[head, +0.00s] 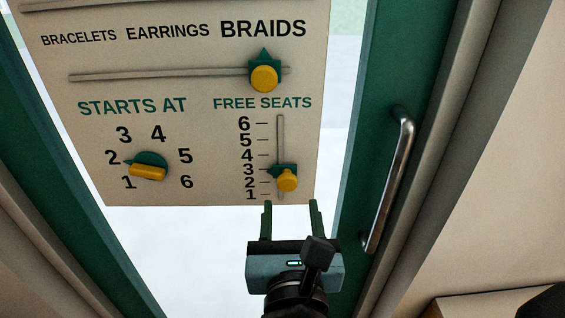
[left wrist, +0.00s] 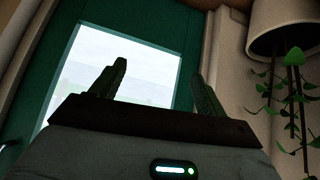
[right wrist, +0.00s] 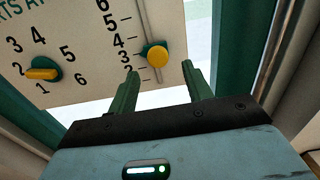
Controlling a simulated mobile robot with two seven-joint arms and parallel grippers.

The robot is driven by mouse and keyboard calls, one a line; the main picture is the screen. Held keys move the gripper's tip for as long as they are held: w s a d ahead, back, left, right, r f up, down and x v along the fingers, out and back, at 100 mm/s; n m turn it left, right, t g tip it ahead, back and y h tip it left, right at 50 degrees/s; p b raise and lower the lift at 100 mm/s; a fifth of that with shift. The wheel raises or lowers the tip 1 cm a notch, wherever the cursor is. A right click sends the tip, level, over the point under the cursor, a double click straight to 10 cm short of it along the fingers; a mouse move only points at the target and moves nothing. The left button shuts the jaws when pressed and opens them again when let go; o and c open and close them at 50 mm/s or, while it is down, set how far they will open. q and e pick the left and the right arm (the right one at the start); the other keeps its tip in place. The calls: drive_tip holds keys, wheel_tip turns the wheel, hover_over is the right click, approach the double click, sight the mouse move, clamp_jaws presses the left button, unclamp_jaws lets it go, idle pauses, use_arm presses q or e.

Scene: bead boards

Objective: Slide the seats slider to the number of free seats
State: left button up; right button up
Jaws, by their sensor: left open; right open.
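The board (head: 215,140) bears a vertical FREE SEATS slider with a yellow knob (head: 287,181) on a green pointer (head: 277,170). The scale runs from 1 at the bottom to 6 at the top, and the pointer's tip is at about 3. My right gripper (head: 290,202) is open and empty at the board's lower edge, just below the knob. In the right wrist view the knob (right wrist: 158,56) shows above the gap between the fingertips, apart from both. My left gripper (left wrist: 158,70) is open and empty in the left wrist view, away from the board.
A STARTS AT dial (head: 148,168) points near 2. The upper slider's knob (head: 264,78) stands under BRAIDS. The board hangs on a green-framed door with a metal handle (head: 390,180) to the right. A hanging plant (left wrist: 290,90) is right of my left gripper.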

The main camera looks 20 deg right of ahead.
sight(288, 185)
drive_tip(key=p+x, duration=0.1)
drive_tip(key=x, duration=0.6)
drive_tip(key=shift+w+a, duration=0.15)
drive_tip(key=shift+w, duration=0.1)
use_arm(q)
drive_tip(key=shift+w+a+r, duration=0.1)
drive_tip(key=shift+a+r, duration=0.05)
drive_tip(key=shift+r, duration=0.45)
use_arm(e)
drive_tip(key=shift+c, duration=0.3)
